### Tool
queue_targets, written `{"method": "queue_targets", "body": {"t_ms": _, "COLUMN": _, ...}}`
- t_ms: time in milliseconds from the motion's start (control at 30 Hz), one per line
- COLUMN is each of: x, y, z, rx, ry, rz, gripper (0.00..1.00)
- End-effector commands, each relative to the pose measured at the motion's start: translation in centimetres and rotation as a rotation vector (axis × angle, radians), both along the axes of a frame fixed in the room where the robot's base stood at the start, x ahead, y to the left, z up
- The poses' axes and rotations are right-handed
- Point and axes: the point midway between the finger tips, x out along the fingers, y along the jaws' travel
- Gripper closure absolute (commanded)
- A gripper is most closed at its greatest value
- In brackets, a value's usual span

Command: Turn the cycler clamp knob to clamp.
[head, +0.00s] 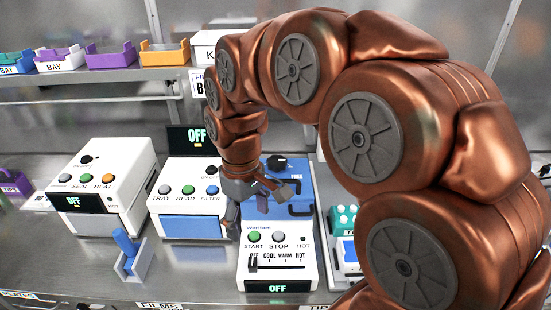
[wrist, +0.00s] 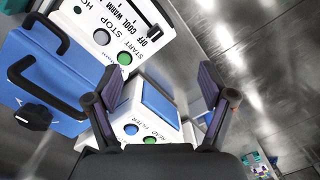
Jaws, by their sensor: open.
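The cycler (head: 252,262) is a white unit with a blue lid (head: 297,182), green START and grey STOP buttons and an OFF-COOL-WARM-HOT slider. Its black clamp knob (head: 277,163) is on the far part of the lid, beside a word that reads FREE. In the wrist view the knob (wrist: 33,116) is at the lower left on the blue lid, beyond my left finger. My gripper (head: 262,204) is open and empty over the cycler's left side, nearer the front than the knob and apart from it. In the wrist view both fingers (wrist: 161,82) are spread wide over the neighbouring reader.
Black handles (head: 301,207) stand up from the lid. The reader (head: 190,190) with TRAY, READ and FILTER buttons is just left of the cycler. A sealer (head: 98,180) and a blue lever stand (head: 128,252) are farther left. A teal rack (head: 343,217) is at right. A shelf with trays is behind.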

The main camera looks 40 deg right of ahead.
Motion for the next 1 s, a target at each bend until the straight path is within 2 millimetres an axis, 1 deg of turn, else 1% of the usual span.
{"method": "queue_targets", "body": {"t_ms": 33, "x": 1.4, "y": -0.8, "z": 0.6, "rx": 0.003, "ry": -0.006, "rz": 0.014, "gripper": 0.18}}
{"method": "queue_targets", "body": {"t_ms": 200, "x": 5.4, "y": -3.6, "z": 1.9, "rx": 0.011, "ry": -0.028, "rz": 0.072, "gripper": 0.18}}
{"method": "queue_targets", "body": {"t_ms": 367, "x": 8.9, "y": -6.8, "z": 2.8, "rx": 0.013, "ry": -0.048, "rz": 0.116, "gripper": 0.18}}
{"method": "queue_targets", "body": {"t_ms": 500, "x": 11.5, "y": -10.1, "z": 3.3, "rx": 0.012, "ry": -0.063, "rz": 0.145, "gripper": 0.18}}
{"method": "queue_targets", "body": {"t_ms": 700, "x": 14.3, "y": -14.9, "z": 3.6, "rx": 0.002, "ry": -0.075, "rz": 0.175, "gripper": 0.18}}
{"method": "queue_targets", "body": {"t_ms": 800, "x": 15.1, "y": -16.9, "z": 3.7, "rx": -0.002, "ry": -0.082, "rz": 0.182, "gripper": 0.18}}
{"method": "queue_targets", "body": {"t_ms": 900, "x": 15.6, "y": -18.2, "z": 3.5, "rx": -0.006, "ry": -0.084, "rz": 0.189, "gripper": 0.18}}
{"method": "queue_targets", "body": {"t_ms": 1000, "x": 15.9, "y": -19.0, "z": 3.5, "rx": -0.009, "ry": -0.085, "rz": 0.193, "gripper": 0.18}}
